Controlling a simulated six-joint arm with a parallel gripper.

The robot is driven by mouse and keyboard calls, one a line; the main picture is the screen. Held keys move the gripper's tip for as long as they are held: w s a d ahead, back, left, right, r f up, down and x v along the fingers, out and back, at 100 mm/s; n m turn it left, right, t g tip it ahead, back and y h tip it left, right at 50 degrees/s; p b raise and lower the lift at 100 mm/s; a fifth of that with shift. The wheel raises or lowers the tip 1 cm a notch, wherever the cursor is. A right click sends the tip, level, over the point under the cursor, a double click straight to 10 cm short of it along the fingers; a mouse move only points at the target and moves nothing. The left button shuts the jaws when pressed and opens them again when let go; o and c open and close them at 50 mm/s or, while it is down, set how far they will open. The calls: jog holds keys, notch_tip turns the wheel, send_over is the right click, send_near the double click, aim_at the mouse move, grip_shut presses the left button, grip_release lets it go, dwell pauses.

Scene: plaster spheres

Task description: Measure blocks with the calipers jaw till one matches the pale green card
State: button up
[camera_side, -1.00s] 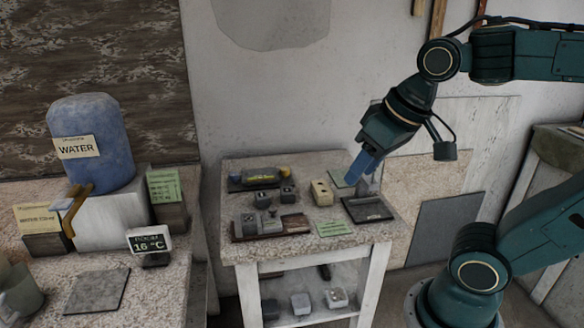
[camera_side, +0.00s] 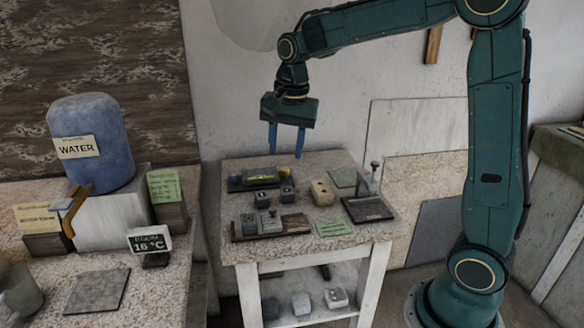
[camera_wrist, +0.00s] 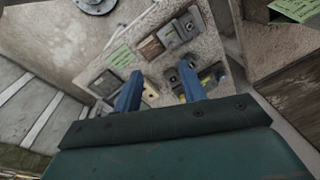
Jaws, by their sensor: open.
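My gripper (camera_side: 286,153) hangs with its blue fingers pointing down, open and empty, above the back of the small table (camera_side: 225,172). In the wrist view my gripper (camera_wrist: 160,73) has its fingers apart with nothing between them. Two small grey blocks (camera_side: 262,197) (camera_side: 287,193) stand mid-table, beside a cream block with holes (camera_side: 321,193). A pale green written card (camera_side: 331,229) lies at the front edge; a plain green square (camera_side: 342,177) lies at the back. I cannot make out the calipers for certain.
A dark tray with a yellow-ended piece (camera_side: 265,176) is at the back left; a dark plate (camera_side: 369,209) is at the right, near an upright knobbed post (camera_side: 375,172). Several blocks sit on the lower shelf (camera_side: 336,298).

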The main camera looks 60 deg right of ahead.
aim_at(273, 209)
jog(key=w+d+f+m+g, duration=0.1)
jog(key=w+d+f+m, duration=0.2)
jog(key=w+f, duration=0.3)
jog(key=shift+w+f+m, duration=0.35)
jog(key=shift+w+m, duration=0.15)
jog(key=shift+m, duration=0.3)
jog(key=shift+d, duration=0.1)
notch_tip(273, 209, down, 14)
jog(key=shift+r, duration=0.1)
jog(key=shift+c, duration=0.2)
